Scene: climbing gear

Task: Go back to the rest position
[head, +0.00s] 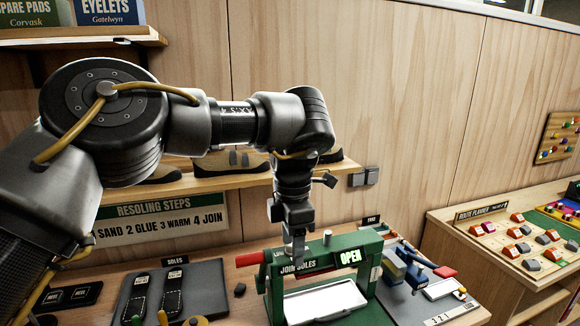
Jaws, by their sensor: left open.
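My left arm comes in from the left and bends down at its dark wrist. The gripper is open, and no held object shows. It overlaps the press's top bar in this view, and I cannot tell whether it touches. A red-ended handle (250,259) sticks out on the press's left. A pale plate (325,301) lies inside the press. My right gripper does not show.
A shelf with shoes (235,160) runs behind my arm, above a "RESOLING STEPS" sign (160,222). A soles mat (205,285) lies left of the press. Blue tools (400,268) stand right of it. A route planner board (515,240) is on the separate right bench.

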